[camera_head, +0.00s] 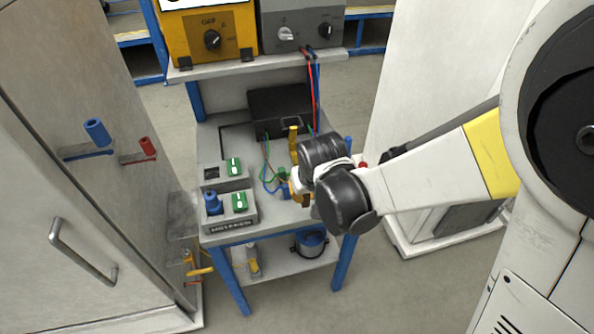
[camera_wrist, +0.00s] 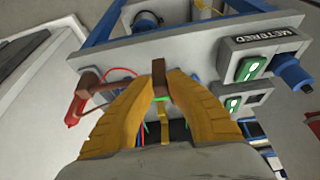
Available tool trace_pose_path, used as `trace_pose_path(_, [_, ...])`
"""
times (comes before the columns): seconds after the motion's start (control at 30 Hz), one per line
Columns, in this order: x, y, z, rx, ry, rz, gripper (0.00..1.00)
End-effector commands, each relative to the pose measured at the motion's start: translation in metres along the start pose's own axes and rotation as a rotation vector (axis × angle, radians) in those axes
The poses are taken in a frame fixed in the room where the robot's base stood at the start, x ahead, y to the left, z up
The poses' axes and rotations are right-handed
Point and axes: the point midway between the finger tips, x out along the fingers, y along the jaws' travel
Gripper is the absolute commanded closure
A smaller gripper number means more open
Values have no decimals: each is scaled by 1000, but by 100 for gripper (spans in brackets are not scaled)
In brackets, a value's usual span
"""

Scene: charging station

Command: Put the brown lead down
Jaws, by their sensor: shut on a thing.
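My gripper (camera_wrist: 161,92) has yellow fingers closed on a small brown piece (camera_wrist: 159,68), which I take to be the brown lead. In the head view my gripper (camera_head: 297,186) is over the right part of the workbench (camera_head: 240,228), partly hidden by my own dark wrist. I cannot tell whether the held piece touches the bench.
A metered socket block (camera_head: 229,212) with green switches and a blue plug (camera_head: 213,203) sits on the bench's left. A brown bracket with a red end (camera_wrist: 72,110) is beside my fingers. Yellow and grey supply boxes (camera_head: 208,36) stand on the shelf behind. Cabinets flank the bench.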

Motion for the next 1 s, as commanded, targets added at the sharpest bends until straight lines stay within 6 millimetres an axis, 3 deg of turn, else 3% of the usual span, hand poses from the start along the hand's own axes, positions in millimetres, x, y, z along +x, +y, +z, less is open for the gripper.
trace_pose_path(0.03, [13,-10,-4,-4,0,-1,100])
trace_pose_path(0.2, [31,-29,-14,-2,0,0,100])
trace_pose_path(0.37, [38,-33,-15,0,0,1,100])
trace_pose_path(0.6, [71,-33,-1,0,0,1,100])
trace_pose_path(0.97, [74,-33,0,0,0,1,100])
trace_pose_path(1.0, [74,-33,1,0,0,1,80])
